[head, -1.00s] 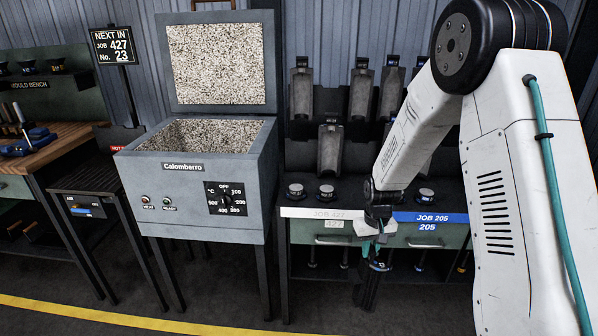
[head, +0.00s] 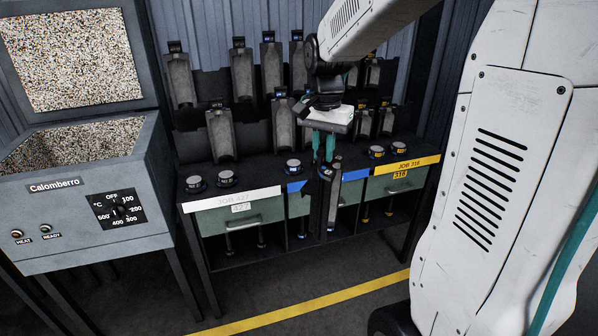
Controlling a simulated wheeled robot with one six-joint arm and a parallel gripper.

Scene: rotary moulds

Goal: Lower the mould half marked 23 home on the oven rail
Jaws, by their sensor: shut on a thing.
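My gripper (head: 324,147) has teal fingers and is in front of the bench, right of the middle in the head view. It is shut on a dark, long mould half (head: 333,205), which hangs upright below the fingers, its number too small to read. The oven (head: 90,215), marked Calomberro, stands at the left with its lid (head: 72,55) raised and a speckled lining. The held half is well to the right of the oven and apart from it. I cannot make out a rail in the part of the oven that shows.
Several mould halves (head: 221,135) stand on the rack behind the bench. Round dark pieces (head: 225,178) sit on the bench top, above the job 427 (head: 235,200) and job 316 (head: 398,167) labels. A yellow line (head: 290,310) crosses the open floor in front.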

